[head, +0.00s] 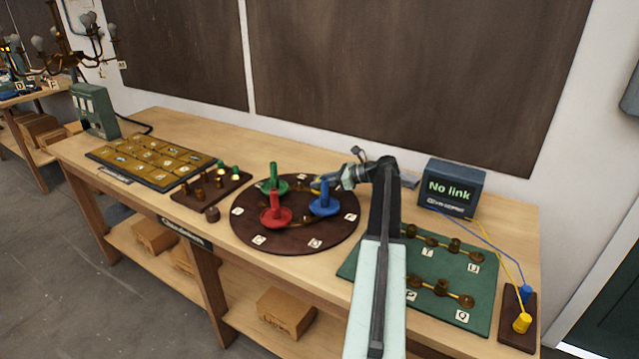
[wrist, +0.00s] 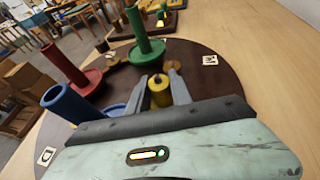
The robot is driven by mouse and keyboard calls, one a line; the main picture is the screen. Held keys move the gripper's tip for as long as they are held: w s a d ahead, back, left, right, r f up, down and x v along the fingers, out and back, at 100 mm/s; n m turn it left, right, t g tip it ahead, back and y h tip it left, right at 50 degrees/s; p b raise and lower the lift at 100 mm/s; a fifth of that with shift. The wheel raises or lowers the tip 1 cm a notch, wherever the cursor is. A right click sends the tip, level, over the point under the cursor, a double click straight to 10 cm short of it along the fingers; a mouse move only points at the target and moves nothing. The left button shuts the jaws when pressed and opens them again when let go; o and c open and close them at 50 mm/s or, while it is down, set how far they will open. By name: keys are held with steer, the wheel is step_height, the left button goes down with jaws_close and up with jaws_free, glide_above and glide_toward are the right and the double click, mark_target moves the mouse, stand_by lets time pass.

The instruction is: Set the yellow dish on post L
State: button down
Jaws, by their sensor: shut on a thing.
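My gripper (wrist: 160,82) is shut on the yellow dish (wrist: 160,93). In the wrist view its yellow upright part stands between the two fingers, and its lower part is hidden. In the head view my gripper (head: 317,186) is low over the far right part of the dark round board (head: 300,236). Small letter cards lie around the board; I cannot make out which post is L.
A green mat (head: 437,285) with brass posts lies to the right. A box reading "No link" (head: 452,188) stands behind it, wired to a blue and yellow plug block (head: 517,318). A small peg rack (head: 210,188) and a gold-celled tray (head: 150,160) are to the left.

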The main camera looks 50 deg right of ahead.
steer(key=shift+f, duration=0.3)
steer(key=c, duration=1.1)
jaws_free()
steer(key=p+v, duration=0.2)
steer(key=v, duration=0.5)
steer(key=shift+s+d+r, duration=0.1)
steer(key=shift+s+r, duration=0.1)
steer(key=shift+s, duration=0.15)
